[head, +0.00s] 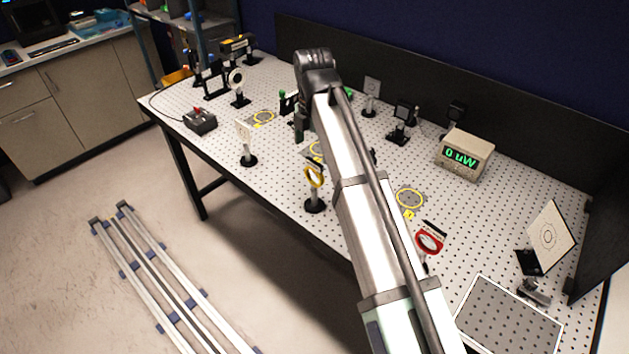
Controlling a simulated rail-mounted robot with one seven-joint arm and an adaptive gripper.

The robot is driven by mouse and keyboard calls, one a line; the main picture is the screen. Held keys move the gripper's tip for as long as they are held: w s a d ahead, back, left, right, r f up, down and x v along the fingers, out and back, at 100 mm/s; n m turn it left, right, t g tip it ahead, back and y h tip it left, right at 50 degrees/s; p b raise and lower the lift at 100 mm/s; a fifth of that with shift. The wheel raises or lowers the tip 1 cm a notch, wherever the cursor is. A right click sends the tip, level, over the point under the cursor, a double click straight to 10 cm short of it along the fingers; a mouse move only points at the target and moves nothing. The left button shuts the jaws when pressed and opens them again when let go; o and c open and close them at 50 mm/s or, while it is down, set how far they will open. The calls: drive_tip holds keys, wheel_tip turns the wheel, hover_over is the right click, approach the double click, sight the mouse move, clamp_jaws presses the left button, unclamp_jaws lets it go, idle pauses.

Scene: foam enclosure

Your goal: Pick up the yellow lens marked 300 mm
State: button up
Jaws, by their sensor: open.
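A yellow-ringed lens (314,177) stands upright on a post with a round black base, near the front edge of the perforated table, just left of my arm. Its marking is too small to read. My gripper (304,135) is at the far end of my arm, pointing down above the table, beyond the yellow lens and apart from it. It is open, and I see nothing held in it. My wrist and arm hide much of it and part of the table behind.
A white card on a post (245,142) stands to the left. A power meter reading 0 uW (464,156) sits at the back right. Yellow circles (410,198) mark the perforated table (222,168). A grey panel (510,325) lies front right.

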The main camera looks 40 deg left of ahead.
sight(314, 161)
drive_tip(key=shift+d+f+p, duration=0.2)
drive_tip(key=shift+f+p, duration=1.2)
drive_tip(key=shift+f, duration=2.2)
clamp_jaws()
drive_tip(key=shift+r, duration=0.15)
